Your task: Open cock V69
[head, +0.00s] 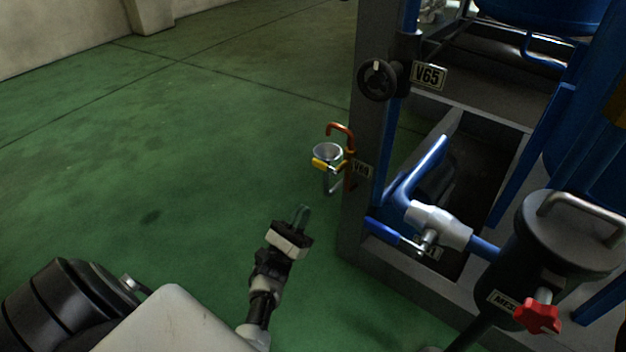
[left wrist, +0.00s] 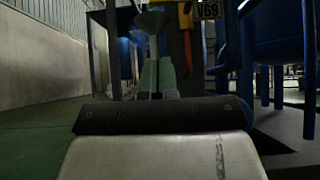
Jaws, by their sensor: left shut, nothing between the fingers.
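Cock V69 has a yellow handle (head: 322,164) beside a metal funnel (head: 327,151) and a copper-coloured pipe (head: 341,130). Its small plate V69 (head: 361,169) is on the grey frame post. The left wrist view shows the plate (left wrist: 208,10) at the top, the yellow handle (left wrist: 185,16) just left of it and the funnel (left wrist: 151,22) further left. My left gripper (head: 302,212) is shut and empty, below and left of the cock in the head view and apart from it. Its greenish fingers (left wrist: 157,76) point toward the funnel and cock in the left wrist view. My right gripper is not in view.
The grey frame post (head: 367,130) stands right beside the cock. A black handwheel (head: 377,80) with plate V65 (head: 429,75) is above. A blue-handled valve (head: 397,236) and a dark vessel (head: 545,260) are to the right. Green floor (head: 180,130) is clear to the left.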

